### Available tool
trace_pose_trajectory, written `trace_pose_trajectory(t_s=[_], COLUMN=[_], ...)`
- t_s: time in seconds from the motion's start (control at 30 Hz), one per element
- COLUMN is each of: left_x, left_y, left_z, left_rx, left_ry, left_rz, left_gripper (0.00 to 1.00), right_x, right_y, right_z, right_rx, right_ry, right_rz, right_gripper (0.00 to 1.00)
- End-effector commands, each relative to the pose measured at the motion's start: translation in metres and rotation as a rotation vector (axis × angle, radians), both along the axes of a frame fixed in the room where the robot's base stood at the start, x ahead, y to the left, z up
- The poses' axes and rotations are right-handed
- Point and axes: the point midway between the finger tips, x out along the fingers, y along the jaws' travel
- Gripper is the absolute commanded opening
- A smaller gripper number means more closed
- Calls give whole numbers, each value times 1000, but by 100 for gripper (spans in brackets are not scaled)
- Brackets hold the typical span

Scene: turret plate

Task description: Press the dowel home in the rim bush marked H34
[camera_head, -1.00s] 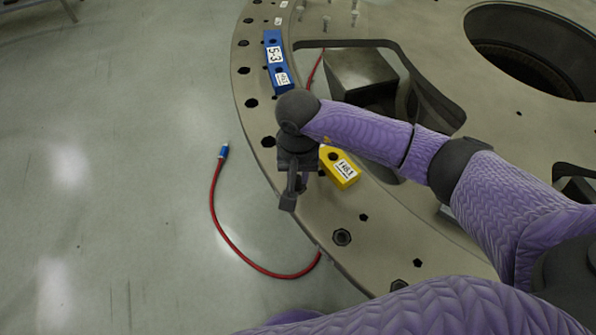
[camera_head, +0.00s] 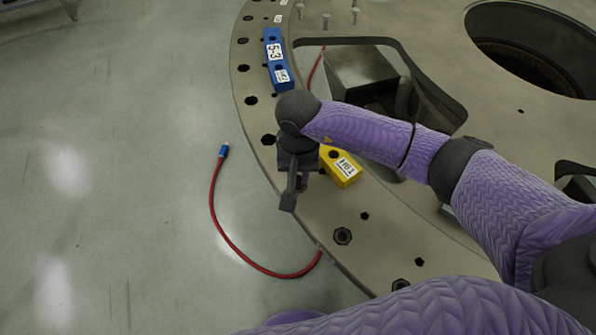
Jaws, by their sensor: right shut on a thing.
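The turret plate (camera_head: 390,235) fills the right side, with a row of holes along its curved rim. My right gripper (camera_head: 289,201) points down over the rim, left of the yellow block (camera_head: 338,167). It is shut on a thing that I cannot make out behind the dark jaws. No dowel can be told apart, and whether the gripped thing touches the plate is not clear. No H34 mark can be read; the bush under the gripper is hidden. The yellow block's label seems to read H81. My left gripper is not in view.
A blue block (camera_head: 275,50) marked 5-3 lies farther along the rim. A red cable (camera_head: 228,235) with a blue end hangs beside the plate's edge. Several pegs (camera_head: 326,20) stand at the far side. A large opening (camera_head: 530,50) lies at upper right.

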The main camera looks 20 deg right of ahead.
Motion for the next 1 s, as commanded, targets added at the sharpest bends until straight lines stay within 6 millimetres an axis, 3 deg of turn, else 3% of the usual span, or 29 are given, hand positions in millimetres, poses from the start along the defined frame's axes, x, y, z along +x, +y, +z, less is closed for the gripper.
trace_pose_trajectory(t_s=[0.87, 0.9, 1.0], left_x=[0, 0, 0], left_y=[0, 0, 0], left_z=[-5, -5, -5], left_rx=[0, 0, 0], left_ry=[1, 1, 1], left_rz=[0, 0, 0], left_gripper=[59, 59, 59], right_x=[0, 0, 0], right_y=[0, 0, 0], right_z=[-6, -6, -6], right_rx=[0, 0, -1], right_ry=[2, 2, 1], right_rz=[0, 0, 0], right_gripper=[0, 27, 49])
